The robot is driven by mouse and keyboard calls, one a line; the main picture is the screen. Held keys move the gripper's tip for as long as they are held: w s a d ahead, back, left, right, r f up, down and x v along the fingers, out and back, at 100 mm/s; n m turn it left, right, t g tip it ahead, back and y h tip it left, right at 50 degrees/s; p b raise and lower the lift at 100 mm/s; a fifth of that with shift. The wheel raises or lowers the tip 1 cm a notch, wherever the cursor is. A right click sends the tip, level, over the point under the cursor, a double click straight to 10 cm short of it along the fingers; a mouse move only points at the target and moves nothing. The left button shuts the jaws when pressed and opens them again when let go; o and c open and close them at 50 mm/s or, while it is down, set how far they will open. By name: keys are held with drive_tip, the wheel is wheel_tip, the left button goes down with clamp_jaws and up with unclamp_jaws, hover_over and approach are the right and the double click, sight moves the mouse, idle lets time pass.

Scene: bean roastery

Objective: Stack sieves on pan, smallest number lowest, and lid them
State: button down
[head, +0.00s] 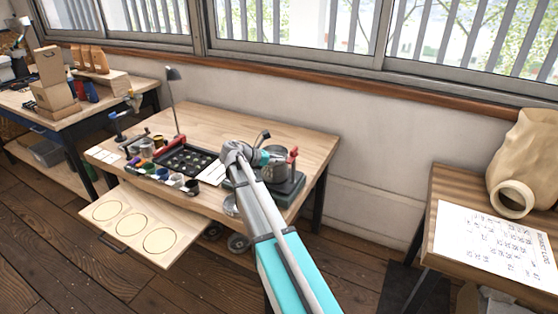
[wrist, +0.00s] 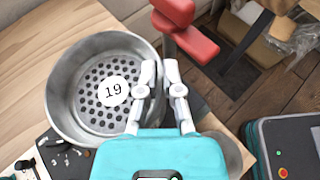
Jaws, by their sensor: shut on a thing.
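A round metal sieve (wrist: 60,103) with a perforated floor and a white label reading 19 fills the left of the wrist view. My gripper (wrist: 162,75) is shut on its right rim. In the head view the sieve (head: 279,171) is over a dark green base (head: 292,187) on the workbench, with my gripper (head: 262,157) at its left side. I cannot tell whether the sieve rests on anything, and whatever is under it is hidden. A red clamp-like part (wrist: 190,35) stands beside the sieve. The pan and lid cannot be made out.
A pull-out board (head: 185,226) with three empty round outlines extends from the workbench (head: 310,150). A dark tray (head: 186,158), small cups and a lamp (head: 173,75) stand to the left. A side table at right holds a printed sheet (head: 490,248) and a sack (head: 525,150).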

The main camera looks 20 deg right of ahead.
drive_tip(key=shift+f, duration=0.25)
drive_tip(key=c, duration=1.1)
unclamp_jaws()
drive_tip(key=shift+a+r, duration=0.15)
drive_tip(key=shift+p+v, duration=2)
drive_tip(key=shift+v, duration=3.35)
